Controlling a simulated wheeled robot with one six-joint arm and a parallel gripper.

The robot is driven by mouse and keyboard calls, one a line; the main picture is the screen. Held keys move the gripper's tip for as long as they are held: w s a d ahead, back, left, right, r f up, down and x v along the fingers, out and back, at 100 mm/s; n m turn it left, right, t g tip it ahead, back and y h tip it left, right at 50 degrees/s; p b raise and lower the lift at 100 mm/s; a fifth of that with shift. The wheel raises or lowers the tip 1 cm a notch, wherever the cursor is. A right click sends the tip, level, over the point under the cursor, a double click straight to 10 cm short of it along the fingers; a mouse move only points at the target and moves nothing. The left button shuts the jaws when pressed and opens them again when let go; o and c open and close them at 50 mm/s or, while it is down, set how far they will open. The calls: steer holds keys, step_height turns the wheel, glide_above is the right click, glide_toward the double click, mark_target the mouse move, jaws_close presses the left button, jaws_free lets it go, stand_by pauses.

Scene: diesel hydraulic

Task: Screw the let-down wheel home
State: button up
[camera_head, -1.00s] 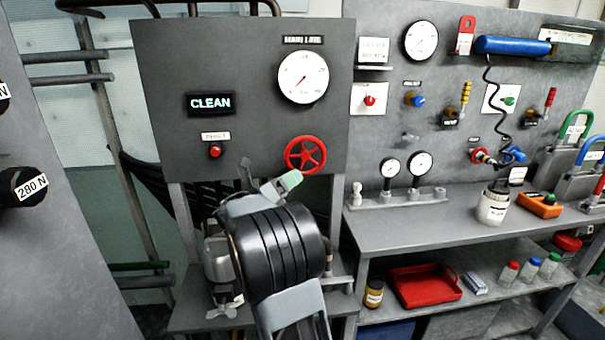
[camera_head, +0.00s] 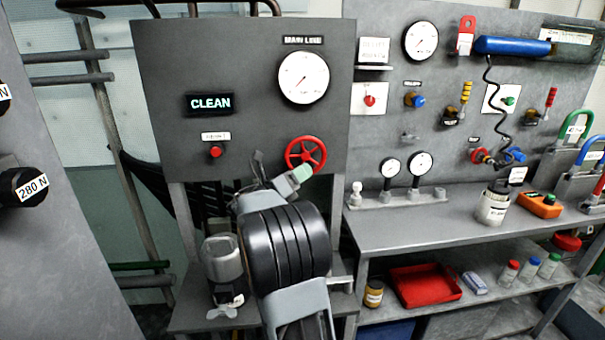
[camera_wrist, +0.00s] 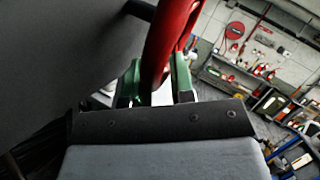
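The let-down wheel is a red handwheel (camera_head: 305,154) at the lower right of the grey panel with the main line gauge. My gripper (camera_head: 300,173) is at the wheel's lower edge in the head view, with a pale green fingertip close to the rim. In the wrist view my green fingers (camera_wrist: 157,82) stand on either side of the red rim (camera_wrist: 165,45), which fills most of the gap. I cannot tell whether both fingers press on it. My forearm hides part of the stand below the panel.
The panel has a lit CLEAN display (camera_head: 209,103), a red button (camera_head: 215,152) and a white gauge (camera_head: 303,77). A grey unit (camera_head: 222,265) stands below, left of my arm. The bench (camera_head: 400,215) at right carries small gauges, a pot and an orange device.

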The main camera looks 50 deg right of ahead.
jaws_close()
steer(key=shift+r, duration=0.1)
